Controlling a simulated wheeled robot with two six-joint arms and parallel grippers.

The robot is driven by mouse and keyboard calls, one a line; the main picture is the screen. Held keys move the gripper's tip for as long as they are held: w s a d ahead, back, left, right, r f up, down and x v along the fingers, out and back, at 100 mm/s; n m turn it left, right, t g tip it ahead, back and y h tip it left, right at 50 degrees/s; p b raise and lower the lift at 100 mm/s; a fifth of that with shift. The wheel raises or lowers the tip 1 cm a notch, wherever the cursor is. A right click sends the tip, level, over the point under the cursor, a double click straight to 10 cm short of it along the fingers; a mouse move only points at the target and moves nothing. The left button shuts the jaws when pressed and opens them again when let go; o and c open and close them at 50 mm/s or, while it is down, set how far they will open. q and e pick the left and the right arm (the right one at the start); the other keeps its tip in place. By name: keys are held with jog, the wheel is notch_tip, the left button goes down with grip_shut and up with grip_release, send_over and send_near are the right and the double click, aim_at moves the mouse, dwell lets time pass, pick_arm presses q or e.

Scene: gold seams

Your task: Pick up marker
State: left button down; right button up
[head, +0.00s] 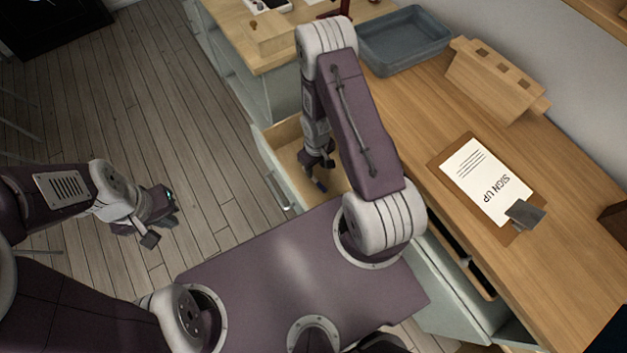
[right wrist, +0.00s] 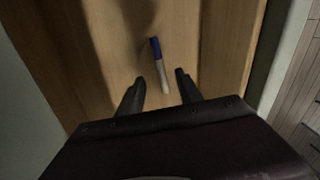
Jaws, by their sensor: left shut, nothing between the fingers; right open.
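The marker (right wrist: 160,65), white with a blue cap, lies in an open wooden drawer (head: 285,135). In the right wrist view it lies between and just beyond the two fingertips, with its blue end pointing away. My right gripper (head: 318,172) reaches down into the drawer; it also shows in the right wrist view (right wrist: 160,77), open, with nothing held. The gap between fingers and marker is hard to judge. My left gripper (head: 161,231) is shut and empty over the floor at the left, away from the drawer.
The drawer walls stand close around my right gripper. On the wooden counter (head: 400,110) are a clipboard with a sign-up sheet (head: 485,180), a grey bin (head: 405,45) and a slotted wooden block (head: 495,80). The floor (head: 190,120) at the left is clear.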

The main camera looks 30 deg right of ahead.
aim_at(315, 179)
notch_tip(315, 179, down, 4)
jog(key=b, duration=0.3)
jog(key=shift+r+b, duration=0.2)
jog(key=shift+b, duration=0.1)
jog(key=f+b, duration=0.2)
jog(key=f, duration=0.1)
jog(key=f+b, duration=0.2)
jog(key=shift+w+f+b, duration=0.2)
jog(key=shift+f+b, duration=0.2)
jog(key=shift+r, duration=0.25)
grip_shut()
